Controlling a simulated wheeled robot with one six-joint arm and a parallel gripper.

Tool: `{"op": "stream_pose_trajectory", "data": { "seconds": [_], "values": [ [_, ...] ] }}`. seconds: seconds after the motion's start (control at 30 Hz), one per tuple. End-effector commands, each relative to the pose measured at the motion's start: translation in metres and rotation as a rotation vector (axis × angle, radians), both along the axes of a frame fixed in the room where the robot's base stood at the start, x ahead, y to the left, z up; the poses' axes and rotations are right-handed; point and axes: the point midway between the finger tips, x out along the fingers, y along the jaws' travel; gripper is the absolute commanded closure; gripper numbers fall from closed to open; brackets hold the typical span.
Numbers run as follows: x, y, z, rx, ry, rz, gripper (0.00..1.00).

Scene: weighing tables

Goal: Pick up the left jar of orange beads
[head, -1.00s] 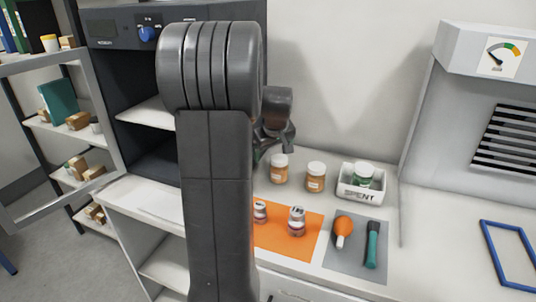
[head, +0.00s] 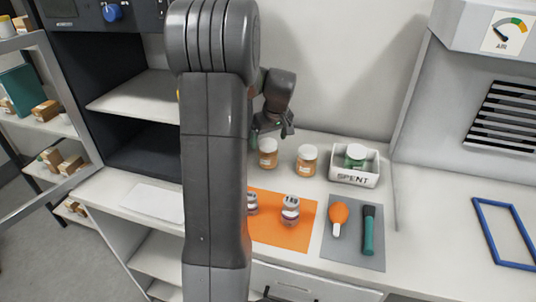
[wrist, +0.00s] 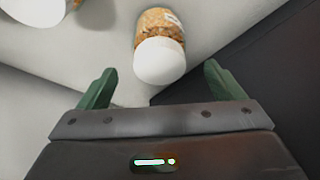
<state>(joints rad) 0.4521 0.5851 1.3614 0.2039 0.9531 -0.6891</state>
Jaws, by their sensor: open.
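The left jar of orange beads (head: 267,155), with a white lid, stands upright at the back of the counter. The right jar of orange beads (head: 306,161) stands beside it. My gripper (head: 271,133) is just above and behind the left jar. In the wrist view my gripper (wrist: 160,88) is open and empty, with green fingers apart. One white-lidded jar (wrist: 160,50) lies ahead of the gap between the fingers, seemingly the left one. Another jar's white lid (wrist: 35,10) is cut off at the top left. My arm hides part of the counter.
A white bin marked SPENT (head: 353,179) holds a green, white-lidded jar (head: 356,155). An orange mat (head: 275,233) bears two small jars. A grey mat (head: 349,256) holds an orange-bulbed tool (head: 339,214) and a teal tool (head: 368,232). A blue frame (head: 505,236) lies right.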

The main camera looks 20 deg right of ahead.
Motion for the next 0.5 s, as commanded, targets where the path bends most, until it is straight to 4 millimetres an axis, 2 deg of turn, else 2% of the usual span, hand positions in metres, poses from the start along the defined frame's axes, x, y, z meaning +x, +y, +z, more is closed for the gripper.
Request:
{"op": "stream_pose_trajectory", "data": {
  "seconds": [0.3,0.5],
  "values": [
    [0.011,0.001,-0.042,0.001,0.004,0.002,0.12],
    [0.013,0.001,-0.049,-0.001,0.001,0.001,0.12]
  ]
}}
